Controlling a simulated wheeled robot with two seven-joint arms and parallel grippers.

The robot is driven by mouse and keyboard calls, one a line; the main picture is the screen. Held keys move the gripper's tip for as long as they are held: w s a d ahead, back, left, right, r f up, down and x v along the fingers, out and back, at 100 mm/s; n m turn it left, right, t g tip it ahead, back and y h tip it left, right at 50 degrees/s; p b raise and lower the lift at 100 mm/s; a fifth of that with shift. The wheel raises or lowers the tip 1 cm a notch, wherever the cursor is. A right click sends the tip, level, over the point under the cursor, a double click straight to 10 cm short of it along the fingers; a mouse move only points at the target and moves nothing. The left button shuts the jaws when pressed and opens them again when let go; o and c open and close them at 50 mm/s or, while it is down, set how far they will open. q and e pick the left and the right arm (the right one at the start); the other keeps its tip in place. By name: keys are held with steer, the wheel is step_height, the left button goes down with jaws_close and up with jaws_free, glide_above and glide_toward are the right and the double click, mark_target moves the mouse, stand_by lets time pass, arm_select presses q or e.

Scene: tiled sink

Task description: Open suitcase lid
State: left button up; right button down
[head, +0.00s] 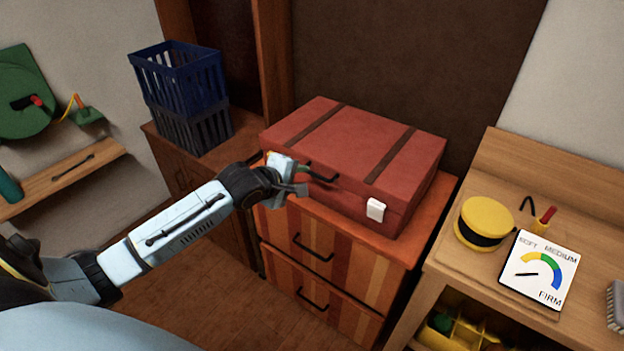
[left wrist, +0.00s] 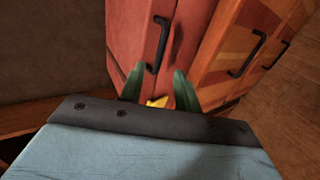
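The red suitcase (head: 350,150) lies shut on top of a striped drawer cabinet, with two dark straps across its lid. A dark handle (head: 322,172) and a white latch (head: 375,209) show on its front side. My left gripper (head: 303,180) is at the suitcase's front left, close to the handle. In the left wrist view its two green fingertips (left wrist: 158,88) are apart, with the suitcase handle (left wrist: 158,45) just ahead of them. I cannot tell whether a finger touches the handle. My right gripper is not in view.
The striped cabinet (head: 340,262) has dark drawer pulls. Stacked blue crates (head: 180,80) stand on a cabinet at the left. At the right, a wooden bench holds a yellow round container (head: 484,222) and a white dial sign (head: 540,270). A dark panel rises behind the suitcase.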

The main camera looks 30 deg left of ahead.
mark_target(317, 177)
arm_select(q)
steer(key=shift+b+x, duration=2.95)
steer(key=shift+x, duration=1.45)
steer(key=shift+f, duration=0.1)
steer(key=shift+w+d+f, duration=0.1)
steer(key=shift+w+f, duration=0.05)
steer(key=shift+f, duration=0.05)
steer(key=c, duration=0.7)
steer(key=shift+f, duration=0.1)
jaws_close()
